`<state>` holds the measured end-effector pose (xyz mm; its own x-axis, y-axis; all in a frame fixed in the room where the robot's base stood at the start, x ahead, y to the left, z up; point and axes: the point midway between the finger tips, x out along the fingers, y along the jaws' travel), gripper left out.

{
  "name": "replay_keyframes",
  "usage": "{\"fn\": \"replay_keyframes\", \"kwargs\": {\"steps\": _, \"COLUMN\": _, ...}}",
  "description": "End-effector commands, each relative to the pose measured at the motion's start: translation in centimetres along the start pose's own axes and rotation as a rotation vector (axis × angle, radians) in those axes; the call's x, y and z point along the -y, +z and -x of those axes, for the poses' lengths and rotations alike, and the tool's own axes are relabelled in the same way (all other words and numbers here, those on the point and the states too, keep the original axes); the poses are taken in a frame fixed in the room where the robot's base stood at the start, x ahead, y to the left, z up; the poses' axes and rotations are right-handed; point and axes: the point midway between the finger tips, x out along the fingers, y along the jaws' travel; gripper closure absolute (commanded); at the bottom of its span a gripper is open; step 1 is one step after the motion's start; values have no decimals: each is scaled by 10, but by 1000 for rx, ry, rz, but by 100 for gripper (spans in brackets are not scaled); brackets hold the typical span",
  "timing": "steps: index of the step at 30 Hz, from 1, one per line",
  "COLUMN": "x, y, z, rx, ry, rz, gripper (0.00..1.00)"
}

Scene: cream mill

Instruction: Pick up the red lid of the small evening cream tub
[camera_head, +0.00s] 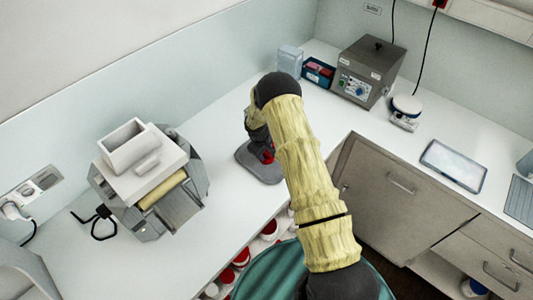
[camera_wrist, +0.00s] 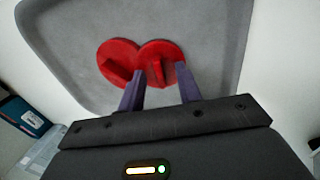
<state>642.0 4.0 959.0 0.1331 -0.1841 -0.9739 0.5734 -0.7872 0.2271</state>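Two round red lids lie in a grey tray (camera_wrist: 210,35) in the wrist view. The left lid (camera_wrist: 113,57) and the right lid (camera_wrist: 160,48) touch or overlap, and each has a raised grip ridge. I cannot tell which belongs to the small evening cream tub. My gripper (camera_wrist: 159,68) is open, its two dark fingers apart at the near edge of the right lid, with that lid's ridge between them in the picture. I cannot tell whether they touch it. In the head view the tray (camera_head: 258,170) shows behind my arm with a bit of red lid (camera_head: 267,157).
A grey-white machine (camera_head: 150,180) stands left of the tray. A clear container (camera_head: 289,60), a blue box (camera_head: 318,72), a grey heater box (camera_head: 368,72) and a small round device (camera_head: 405,111) stand at the back. Red and white tubs (camera_head: 270,229) show below the counter edge.

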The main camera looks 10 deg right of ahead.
Motion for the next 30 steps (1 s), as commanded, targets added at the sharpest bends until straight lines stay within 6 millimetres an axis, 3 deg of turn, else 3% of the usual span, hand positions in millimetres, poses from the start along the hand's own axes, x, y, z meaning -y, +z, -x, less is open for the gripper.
{"fn": "replay_keyframes", "kwargs": {"steps": 17, "x": 0, "y": 0, "z": -3, "rx": 0, "ry": 0, "rz": 0, "gripper": 65}}
{"fn": "replay_keyframes", "kwargs": {"steps": 23, "x": 0, "y": 0, "z": -3, "rx": -1, "ry": 0, "rz": 0, "gripper": 100}}
{"fn": "replay_keyframes", "kwargs": {"steps": 30, "x": 0, "y": 0, "z": -3, "rx": -1, "ry": 0, "rz": 0, "gripper": 100}}
